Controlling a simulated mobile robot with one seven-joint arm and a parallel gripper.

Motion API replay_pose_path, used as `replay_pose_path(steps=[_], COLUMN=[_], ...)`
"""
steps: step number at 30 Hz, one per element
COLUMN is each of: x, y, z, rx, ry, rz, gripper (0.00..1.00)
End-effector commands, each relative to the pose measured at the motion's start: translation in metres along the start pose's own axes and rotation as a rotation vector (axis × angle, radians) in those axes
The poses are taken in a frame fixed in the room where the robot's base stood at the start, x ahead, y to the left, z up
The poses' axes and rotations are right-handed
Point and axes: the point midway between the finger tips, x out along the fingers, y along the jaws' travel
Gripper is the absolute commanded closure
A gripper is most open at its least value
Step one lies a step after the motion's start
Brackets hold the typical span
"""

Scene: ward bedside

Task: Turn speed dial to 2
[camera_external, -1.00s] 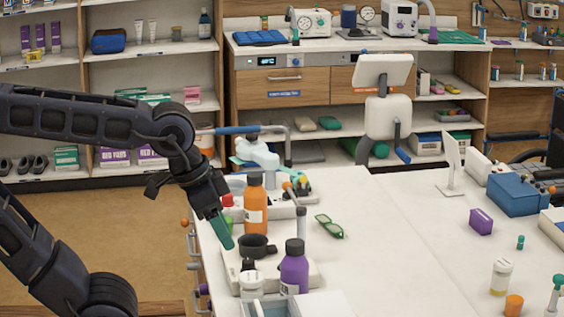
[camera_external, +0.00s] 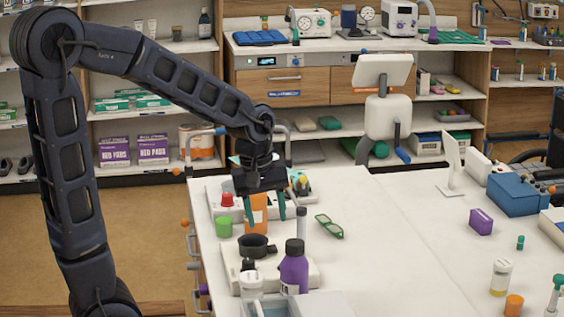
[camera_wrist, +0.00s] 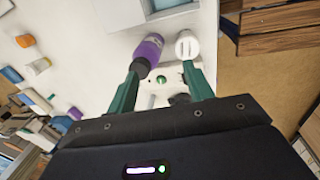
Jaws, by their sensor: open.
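A white device (camera_external: 308,276) with a black round cup (camera_external: 257,246) on top stands near the left front of the white table. A small black knob-like part (camera_external: 248,264) shows at its front, partly hidden by a white-capped bottle. I cannot make out a speed dial or its numbers. In the wrist view, the white panel (camera_wrist: 152,87) with a small green spot (camera_wrist: 153,101) lies between the spread fingers. The fingers appear empty.
A purple bottle (camera_external: 294,270) and the white-capped bottle (camera_external: 251,284) stand close to the device. A green cup (camera_external: 223,227) stands behind it on the left. Green glasses (camera_external: 329,227) lie to the right. The table's middle (camera_external: 395,250) is clear.

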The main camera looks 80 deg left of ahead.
Motion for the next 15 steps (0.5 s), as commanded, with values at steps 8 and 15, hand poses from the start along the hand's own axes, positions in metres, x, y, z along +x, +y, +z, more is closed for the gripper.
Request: replay_pose_path(steps=[8, 15], x=[0.048, 0.076], y=[-0.012, -0.031], z=[-0.085, -0.136], rx=[-0.46, -0.743], ry=[0.023, 0.057], rz=[-0.084, -0.13], gripper=[0.48, 0.48])
